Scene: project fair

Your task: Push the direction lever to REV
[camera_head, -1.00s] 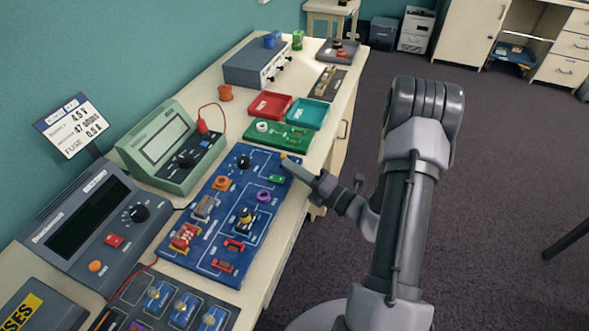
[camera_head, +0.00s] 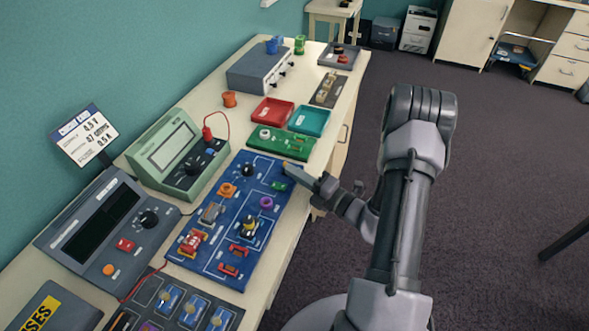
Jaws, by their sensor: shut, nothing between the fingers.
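A blue circuit board (camera_head: 210,254) lies on the bench with several parts on it. They include a round black knob (camera_head: 247,169), an orange ring part (camera_head: 228,189), a purple ring part (camera_head: 266,203), a black part with a yellow band (camera_head: 249,226) and a red part (camera_head: 192,242). No REV lettering is readable, and I cannot tell which part is the direction lever. My gripper (camera_head: 287,168) is shut and empty at the board's far right corner, beside a small green part (camera_head: 279,185). I cannot tell whether its tip touches the board.
A green meter (camera_head: 178,154) and a grey power supply (camera_head: 112,222) stand left of the board. A green circuit board (camera_head: 262,146), red tray (camera_head: 273,110) and teal tray (camera_head: 309,121) lie beyond it. A dark panel (camera_head: 226,318) lies nearer. Open floor (camera_head: 490,210) is at right.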

